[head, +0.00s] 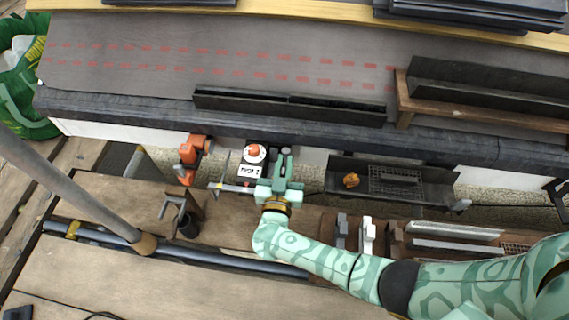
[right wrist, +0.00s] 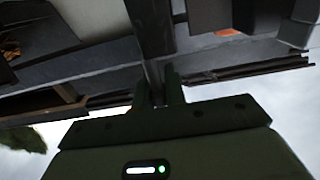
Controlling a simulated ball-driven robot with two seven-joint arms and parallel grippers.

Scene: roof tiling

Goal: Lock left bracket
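My right gripper (head: 283,163) reaches in at the middle of the head view, at the roof's lower edge, just right of the white box marked "DROP 2". In the right wrist view its two fingers (right wrist: 158,92) stand a small gap apart, with a thin dark bar (right wrist: 154,68) between or just beyond them. I cannot tell whether they grip it. An orange clamp-like fitting (head: 192,156) sits at the roof edge left of the box. A thin grey piece (head: 225,168) stands between them. Which part is the left bracket is not clear. My left gripper is not in view.
A dark trough (head: 345,170) hangs at the roof edge on the right. A grey pole (head: 75,192) slants across the left of the wooden deck (head: 130,277). Dark tiles (head: 475,12) lie stacked at the top right.

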